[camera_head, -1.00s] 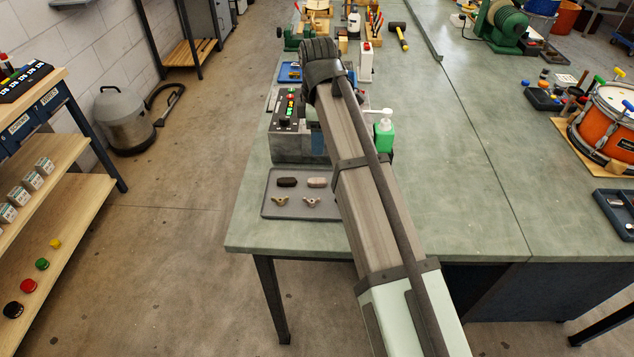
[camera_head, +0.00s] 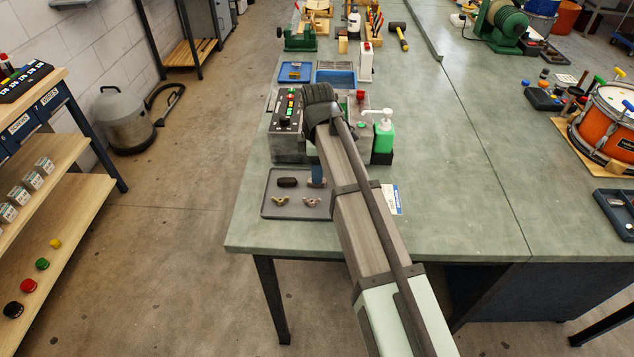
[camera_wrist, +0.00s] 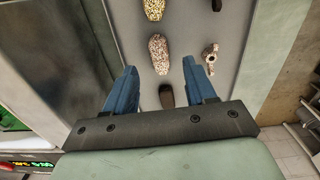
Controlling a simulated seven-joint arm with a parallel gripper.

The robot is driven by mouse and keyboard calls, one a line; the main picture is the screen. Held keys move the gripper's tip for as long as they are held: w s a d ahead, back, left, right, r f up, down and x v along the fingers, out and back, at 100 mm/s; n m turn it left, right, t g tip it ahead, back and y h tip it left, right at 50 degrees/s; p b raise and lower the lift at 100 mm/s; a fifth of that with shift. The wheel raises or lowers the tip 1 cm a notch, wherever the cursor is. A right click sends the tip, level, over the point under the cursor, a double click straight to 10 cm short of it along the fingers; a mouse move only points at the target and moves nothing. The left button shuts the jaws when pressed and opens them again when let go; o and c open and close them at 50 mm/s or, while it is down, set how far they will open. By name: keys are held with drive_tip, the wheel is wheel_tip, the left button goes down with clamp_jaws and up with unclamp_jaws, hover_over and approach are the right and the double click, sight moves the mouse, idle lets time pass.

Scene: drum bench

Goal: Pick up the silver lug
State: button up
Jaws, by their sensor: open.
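The silver lug (camera_wrist: 158,50) is a long rounded piece with a speckled, pinkish shine, lying on a grey tray (camera_wrist: 185,20). In the head view the silver lug (camera_head: 317,183) is on the tray (camera_head: 268,208), right of a dark lug (camera_head: 287,182). The gap in height is unclear. The dark lug (camera_wrist: 166,94) shows nearer the palm, and a gold speckled lug (camera_wrist: 153,9) lies farther off. My arm hides the tray's right part in the head view.
A gold wing-shaped piece (camera_head: 280,201) and a paler one (camera_head: 311,202) lie at the tray's front. A control box (camera_head: 287,148) and a green bottle (camera_head: 384,135) stand behind.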

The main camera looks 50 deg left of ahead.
drive_tip(key=shift+f, duration=2)
drive_tip(key=shift+c, duration=0.3)
clamp_jaws()
